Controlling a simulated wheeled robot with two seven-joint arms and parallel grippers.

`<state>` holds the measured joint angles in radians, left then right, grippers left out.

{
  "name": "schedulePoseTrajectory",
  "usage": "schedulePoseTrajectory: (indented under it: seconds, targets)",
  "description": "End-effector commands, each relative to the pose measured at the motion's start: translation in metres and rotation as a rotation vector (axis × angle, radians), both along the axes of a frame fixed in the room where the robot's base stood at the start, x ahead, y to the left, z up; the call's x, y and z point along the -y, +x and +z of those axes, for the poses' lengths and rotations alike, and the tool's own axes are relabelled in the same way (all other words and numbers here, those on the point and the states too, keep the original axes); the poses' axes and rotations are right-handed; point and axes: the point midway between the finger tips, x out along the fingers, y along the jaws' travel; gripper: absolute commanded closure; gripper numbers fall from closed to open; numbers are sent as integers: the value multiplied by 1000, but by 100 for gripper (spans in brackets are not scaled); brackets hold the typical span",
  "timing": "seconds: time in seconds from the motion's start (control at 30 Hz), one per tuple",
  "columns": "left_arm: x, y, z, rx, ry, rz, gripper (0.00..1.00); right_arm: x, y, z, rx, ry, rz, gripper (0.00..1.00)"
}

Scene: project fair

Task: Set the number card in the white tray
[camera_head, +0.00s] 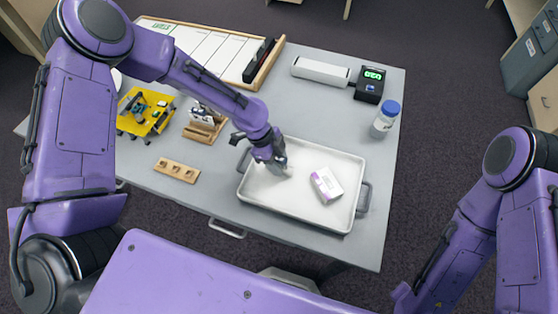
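The white tray (345,219) lies on the grey table, with a metal handle at its right end. A small white box-like item with purple marks (327,185) lies in its right half. My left gripper (281,167) points down over the tray's left half, apart from that item. Its fingers are small and partly hidden by the wrist, so I cannot tell whether they hold anything. I cannot clearly make out a number card; a white and dark upright piece (202,113) stands in a wooden holder (204,131) left of the tray. My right gripper is out of view.
A blue-capped bottle (385,119), a timer with green digits (370,84) and a wood-framed whiteboard (213,52) stand behind the tray.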

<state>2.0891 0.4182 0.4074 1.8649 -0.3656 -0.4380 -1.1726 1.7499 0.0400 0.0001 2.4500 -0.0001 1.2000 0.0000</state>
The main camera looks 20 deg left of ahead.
Motion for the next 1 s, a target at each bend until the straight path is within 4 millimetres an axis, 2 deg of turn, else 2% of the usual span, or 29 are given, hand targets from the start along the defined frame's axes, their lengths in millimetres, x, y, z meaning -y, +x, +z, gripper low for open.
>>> schedulePoseTrajectory:
  seconds: [0.1, 0.23, 0.5, 0.63, 0.8, 1.0]
  targets:
    - [0, 0, 2, 0, 0, 0, 55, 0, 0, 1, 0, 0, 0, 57]
    - [-5, 1, 14, 3, -1, 2, 55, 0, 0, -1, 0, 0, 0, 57]
    - [-31, 2, 78, 5, -2, 3, 55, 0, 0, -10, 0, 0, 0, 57]
    - [-41, 2, 101, 4, -1, 1, 55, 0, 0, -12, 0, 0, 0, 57]
    - [-46, 2, 114, 0, -1, 2, 55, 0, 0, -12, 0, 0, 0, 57]
    - [-46, 2, 114, 0, 0, 1, 55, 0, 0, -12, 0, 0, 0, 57]
